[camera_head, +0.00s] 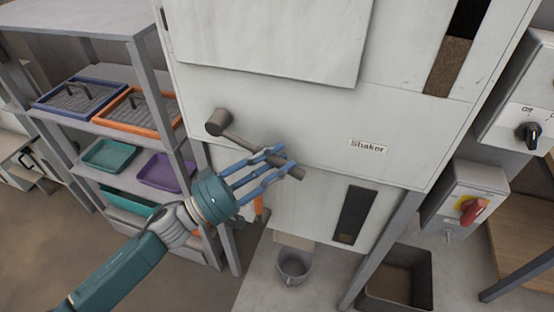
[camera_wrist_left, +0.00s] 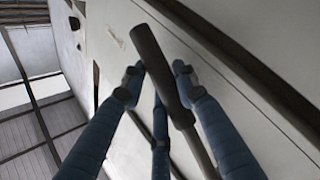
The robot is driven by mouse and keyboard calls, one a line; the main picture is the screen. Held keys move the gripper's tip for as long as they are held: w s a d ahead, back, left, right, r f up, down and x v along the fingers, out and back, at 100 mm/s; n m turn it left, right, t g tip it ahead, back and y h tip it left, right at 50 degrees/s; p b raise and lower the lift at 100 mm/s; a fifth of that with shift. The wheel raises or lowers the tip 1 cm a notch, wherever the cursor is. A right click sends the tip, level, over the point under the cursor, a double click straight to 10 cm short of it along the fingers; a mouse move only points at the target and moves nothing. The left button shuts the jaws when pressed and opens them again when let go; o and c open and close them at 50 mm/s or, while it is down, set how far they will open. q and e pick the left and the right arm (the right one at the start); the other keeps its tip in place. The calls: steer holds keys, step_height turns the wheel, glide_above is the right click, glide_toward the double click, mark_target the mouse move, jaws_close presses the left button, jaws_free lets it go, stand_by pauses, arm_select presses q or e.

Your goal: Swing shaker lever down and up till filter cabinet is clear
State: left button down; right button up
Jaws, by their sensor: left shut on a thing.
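The shaker lever (camera_head: 243,144) is a dark bar on a round pivot at the front of the pale filter cabinet (camera_head: 310,125). It slopes down to the right from the pivot, beside the "Shaker" label (camera_head: 369,146). My left gripper (camera_head: 279,163) is shut on the lever near its free end, with blue fingers around it. In the left wrist view the lever (camera_wrist_left: 160,65) runs between the fingers. A tall window (camera_head: 462,45) at the cabinet's upper right shows brown material in its lower part, dark above. A lower window (camera_head: 355,214) is mostly dark. My right gripper is not in view.
A shelf rack (camera_head: 165,75) with coloured trays stands at the left. A grey bucket (camera_head: 293,265) and a dark open bin (camera_head: 397,285) are below the cabinet. Switch boxes with a black knob (camera_head: 528,135) and a red handle (camera_head: 472,209) are at the right.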

arm_select(q)
steer(key=shift+d+r, duration=0.1)
steer(key=shift+r, duration=0.2)
steer(key=shift+s+d+r+n+t+h+p, duration=0.1)
steer(key=shift+r+n+t+h+p, duration=0.1)
steer(key=shift+r+n, duration=0.15)
steer(key=shift+d+r+n+t+h+p, duration=0.1)
steer(key=shift+r+n+t+p, duration=0.05)
steer(key=shift+r+n+t, duration=0.15)
step_height(320, 180, up, 6)
steer(key=n+t, duration=0.2)
steer(key=n+t+p, duration=0.1)
steer(key=n+t, duration=0.1)
steer(key=n, duration=0.1)
steer(key=shift+s+d+f, duration=0.1)
steer(key=shift+d+f, duration=0.05)
steer(key=shift+f, duration=0.05)
steer(key=shift+a+r+n+t, duration=0.2)
steer(key=shift+r+n+t, duration=0.65)
steer(key=shift+n, duration=0.3)
steer(key=shift+a+r+n+t, duration=0.1)
steer(key=shift+r+n+t, duration=0.15)
steer(key=shift+r+n, duration=0.25)
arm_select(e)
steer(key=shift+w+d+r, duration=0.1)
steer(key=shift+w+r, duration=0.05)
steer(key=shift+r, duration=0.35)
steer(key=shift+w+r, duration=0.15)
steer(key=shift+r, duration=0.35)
